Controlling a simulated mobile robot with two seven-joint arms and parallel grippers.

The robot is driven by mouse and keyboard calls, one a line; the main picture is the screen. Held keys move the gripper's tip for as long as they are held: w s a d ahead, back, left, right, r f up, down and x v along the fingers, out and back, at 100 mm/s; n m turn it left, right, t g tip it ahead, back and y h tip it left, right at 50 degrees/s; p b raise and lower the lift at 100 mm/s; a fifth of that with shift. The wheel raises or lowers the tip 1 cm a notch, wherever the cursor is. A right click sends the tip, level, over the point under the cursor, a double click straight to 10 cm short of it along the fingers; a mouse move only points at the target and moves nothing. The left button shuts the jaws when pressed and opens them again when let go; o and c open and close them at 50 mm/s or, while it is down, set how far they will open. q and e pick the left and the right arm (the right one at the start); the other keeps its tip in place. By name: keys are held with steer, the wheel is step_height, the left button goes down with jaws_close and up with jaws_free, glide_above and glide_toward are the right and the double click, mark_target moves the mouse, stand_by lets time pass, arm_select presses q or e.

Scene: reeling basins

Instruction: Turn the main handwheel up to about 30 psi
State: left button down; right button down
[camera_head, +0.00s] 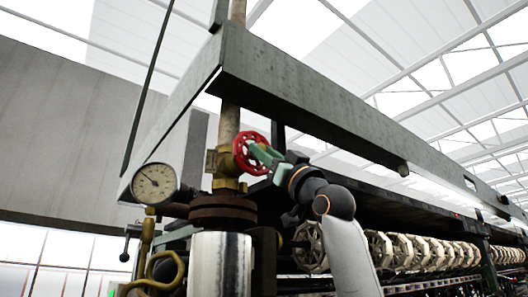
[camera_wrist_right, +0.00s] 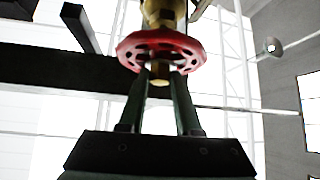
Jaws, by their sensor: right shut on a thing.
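The red handwheel (camera_head: 251,153) sits on a brass valve (camera_head: 228,165) on the vertical pipe. In the head view my right gripper (camera_head: 262,154) reaches it from the right. In the right wrist view the handwheel (camera_wrist_right: 162,51) is seen close, with its rim and holes. My right gripper's two fingers (camera_wrist_right: 162,84) stand on either side of its brass hub, shut on the wheel; the exact contact is partly hidden. The round pressure gauge (camera_head: 154,184) is left of the valve. Its needle points to the upper left; its numbers are too small to read. My left gripper is not in view.
A grey-green beam frame (camera_head: 310,98) passes above the valve. A rusty flange (camera_head: 222,210) and a shiny metal cylinder (camera_head: 221,264) stand below it. A yellow handle (camera_head: 165,270) is at lower left. A row of reels (camera_head: 415,249) runs off to the right.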

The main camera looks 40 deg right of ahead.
steer(key=shift+d+n+g+y, duration=0.1)
steer(key=shift+n+g+y, duration=0.35)
steer(key=shift+n+y, duration=1.2)
steer(key=shift+n+g+y, duration=0.45)
steer(key=shift+n+y, duration=1)
steer(key=shift+n, duration=0.3)
steer(key=c, duration=0.6)
jaws_free()
steer(key=b+v, duration=0.6)
steer(key=v, duration=0.6)
steer(key=shift+s, duration=0.2)
